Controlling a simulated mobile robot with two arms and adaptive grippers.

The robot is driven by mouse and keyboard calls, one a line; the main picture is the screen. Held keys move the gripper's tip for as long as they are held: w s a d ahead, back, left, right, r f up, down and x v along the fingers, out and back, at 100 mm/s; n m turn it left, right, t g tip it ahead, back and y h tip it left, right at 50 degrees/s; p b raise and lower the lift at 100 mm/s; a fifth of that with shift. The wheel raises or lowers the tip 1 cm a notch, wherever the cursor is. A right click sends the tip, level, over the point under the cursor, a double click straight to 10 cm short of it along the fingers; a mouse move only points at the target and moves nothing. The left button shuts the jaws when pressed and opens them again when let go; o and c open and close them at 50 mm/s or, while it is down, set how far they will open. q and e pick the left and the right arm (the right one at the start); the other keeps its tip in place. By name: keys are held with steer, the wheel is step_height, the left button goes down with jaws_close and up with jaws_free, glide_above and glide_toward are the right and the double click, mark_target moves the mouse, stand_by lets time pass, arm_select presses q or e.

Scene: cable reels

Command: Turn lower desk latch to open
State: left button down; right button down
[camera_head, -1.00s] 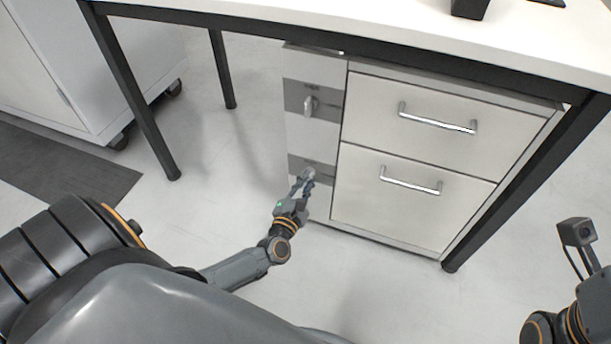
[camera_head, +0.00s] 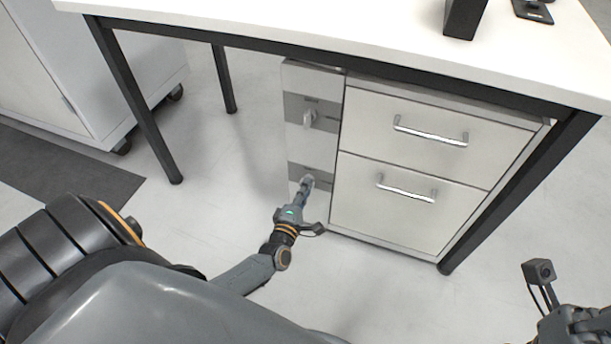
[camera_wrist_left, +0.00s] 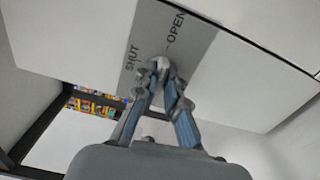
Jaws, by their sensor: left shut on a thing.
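The lower latch (camera_head: 308,180) sits on a grey plate (camera_head: 325,178) low on the narrow panel left of the drawers. My left gripper (camera_head: 304,189) reaches up to it from below and is shut on its knob. In the left wrist view the fingers (camera_wrist_left: 162,78) close around the latch's rounded end (camera_wrist_left: 160,64). The plate there carries the words SHUT and OPEN. The fingers hide much of the latch, so its exact angle is hard to tell. The upper latch (camera_head: 310,117) is untouched and points down. My right arm shows at the lower right; its fingers are out of view.
Two drawers with bar handles (camera_head: 430,132) (camera_head: 407,190) stand right of the latch panel. The white desk top (camera_head: 330,28) overhangs them, with dark legs (camera_head: 140,110) at the sides. The floor (camera_head: 215,185) left of the panel is clear.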

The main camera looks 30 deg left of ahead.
arm_select(q)
steer(key=shift+w+d+r+m, duration=0.1)
steer(key=shift+w+r+m, duration=0.15)
steer(key=shift+m, duration=0.25)
steer(key=c, duration=1.4)
jaws_free()
steer(key=shift+f, duration=0.15)
steer(key=v, duration=1.2)
steer(key=shift+f, duration=0.1)
